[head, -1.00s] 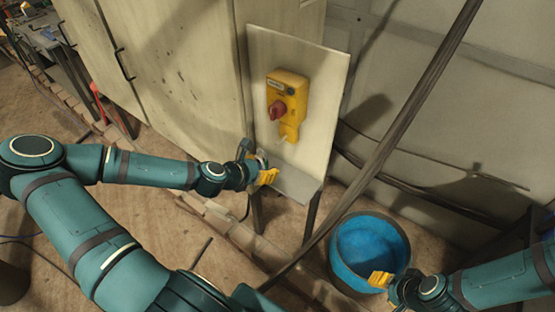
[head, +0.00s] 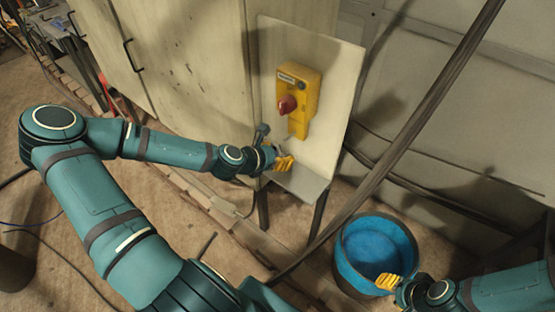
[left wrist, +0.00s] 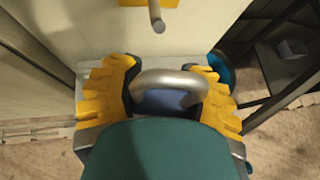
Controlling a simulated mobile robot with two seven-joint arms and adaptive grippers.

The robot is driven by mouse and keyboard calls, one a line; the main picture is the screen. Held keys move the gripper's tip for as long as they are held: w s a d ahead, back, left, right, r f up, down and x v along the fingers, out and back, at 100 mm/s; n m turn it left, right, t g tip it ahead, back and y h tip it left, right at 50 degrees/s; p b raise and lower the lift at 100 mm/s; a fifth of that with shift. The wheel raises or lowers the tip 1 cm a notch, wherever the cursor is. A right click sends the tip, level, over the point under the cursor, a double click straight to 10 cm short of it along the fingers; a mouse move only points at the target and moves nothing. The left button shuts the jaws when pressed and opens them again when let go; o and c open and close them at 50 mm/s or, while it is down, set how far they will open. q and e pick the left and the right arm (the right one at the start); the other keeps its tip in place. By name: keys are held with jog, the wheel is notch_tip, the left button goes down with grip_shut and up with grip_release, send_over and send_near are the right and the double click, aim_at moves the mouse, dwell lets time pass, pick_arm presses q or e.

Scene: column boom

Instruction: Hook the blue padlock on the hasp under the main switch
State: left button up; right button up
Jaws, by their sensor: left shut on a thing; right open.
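The main switch is a yellow box (head: 298,90) with a red knob (head: 287,104), upright on a pale panel (head: 340,75). My left gripper (head: 284,162) is just below the box in the head view. In the left wrist view its yellow fingers are shut on the blue padlock (left wrist: 170,101), whose silver shackle arches up between the fingertips. A grey rod (left wrist: 157,17), seemingly the hasp, sticks out below the yellow box there, apart from the shackle. The padlock is hard to make out in the head view. My right gripper (head: 388,282) is open and empty by the bucket.
A grey ledge (head: 305,184) juts out under the panel, close below my left gripper. A blue bucket (head: 376,222) stands on the floor at right. A dark slanted pole (head: 415,130) crosses in front of the wall. A pale cabinet (head: 195,70) is left of the panel.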

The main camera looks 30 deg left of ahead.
pick_arm(q)
jog(key=shift+w+d+f+b, duration=0.15)
jog(key=shift+w+b, duration=1.05)
jog(key=shift+w, duration=1.15)
grip_shut()
jog(key=shift+w, duration=0.2)
jog(key=shift+w+f, duration=0.15)
jog(key=shift+w, duration=0.15)
jog(key=shift+s+f, duration=0.15)
jog(key=shift+f, duration=0.1)
jog(key=shift+f, duration=0.1)
jog(key=o, duration=1.4)
grip_release()
jog(key=shift+s, duration=0.15)
